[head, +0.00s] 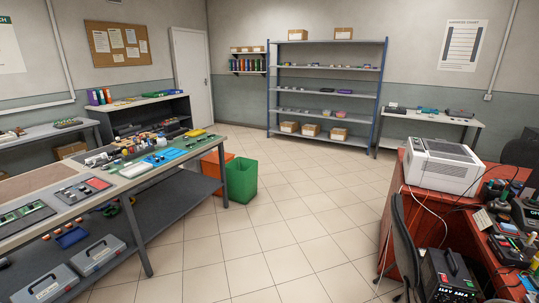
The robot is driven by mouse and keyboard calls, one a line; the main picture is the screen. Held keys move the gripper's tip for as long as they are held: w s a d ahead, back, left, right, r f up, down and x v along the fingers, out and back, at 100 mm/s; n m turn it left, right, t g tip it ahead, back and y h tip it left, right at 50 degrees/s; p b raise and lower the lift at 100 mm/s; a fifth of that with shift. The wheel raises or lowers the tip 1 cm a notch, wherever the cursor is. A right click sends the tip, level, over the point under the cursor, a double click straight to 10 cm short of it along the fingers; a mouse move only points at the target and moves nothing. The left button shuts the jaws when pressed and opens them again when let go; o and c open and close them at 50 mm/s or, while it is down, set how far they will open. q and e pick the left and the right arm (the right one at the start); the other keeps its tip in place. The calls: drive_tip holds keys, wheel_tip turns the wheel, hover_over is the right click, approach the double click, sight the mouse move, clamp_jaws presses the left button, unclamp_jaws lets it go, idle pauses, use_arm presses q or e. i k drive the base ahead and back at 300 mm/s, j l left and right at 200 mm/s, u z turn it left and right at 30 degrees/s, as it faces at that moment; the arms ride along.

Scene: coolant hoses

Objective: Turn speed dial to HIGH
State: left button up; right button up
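I cannot make out a speed dial or a HIGH mark anywhere in the head view. Small devices stand on the red desk (399,222) at the right, but their controls are too small to read. A black box-shaped unit (440,264) with a handle and lettering on its front stands low at the right, and I cannot tell whether it carries a dial. Neither of my grippers is in view.
A long workbench (137,181) with parts and boards runs along the left. Green (242,178) and orange (211,170) bins stand at its end. A white machine (441,160) sits on the red desk, a chair (405,245) beside it. The tiled floor between is clear.

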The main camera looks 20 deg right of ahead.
sight(513, 252)
drive_tip(key=i+l+z, duration=0.15)
drive_tip(key=i+z, duration=0.15)
drive_tip(key=z, duration=0.15)
drive_tip(key=i+l+z, duration=0.1)
drive_tip(key=i+z, duration=0.55)
drive_tip(key=z, duration=0.25)
drive_tip(key=i+j+z, duration=0.2)
drive_tip(key=z, duration=0.25)
drive_tip(key=i+j, duration=0.05)
drive_tip(key=i, duration=0.05)
